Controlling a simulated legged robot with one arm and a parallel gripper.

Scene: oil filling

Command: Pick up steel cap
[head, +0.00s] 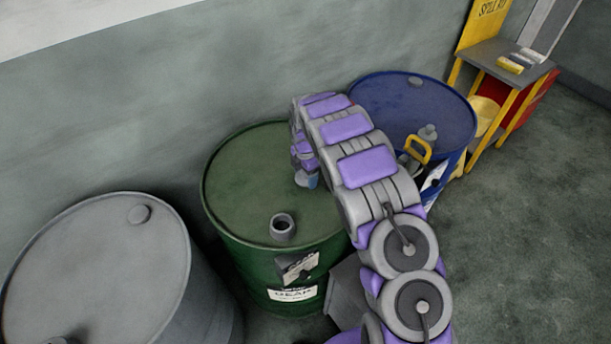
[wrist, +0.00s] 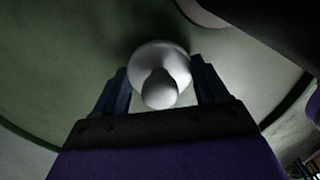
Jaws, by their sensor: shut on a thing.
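The steel cap (wrist: 165,65) is a pale grey round piece with a knob on top. In the wrist view it sits between the two dark fingers of my gripper (wrist: 162,88), which are shut on it. In the head view my gripper (head: 306,180) points down over the back right part of the green drum's top (head: 245,185). The cap is mostly hidden there by my gripper and arm. I cannot tell whether the cap touches the drum top.
An open grey neck (head: 283,226) rises from the green drum's front. A grey drum (head: 95,260) stands left. A blue drum (head: 410,105) stands behind right, with a yellow-handled thing (head: 418,150) on it. A yellow-framed stand (head: 500,65) is farther right. Floor is clear at right.

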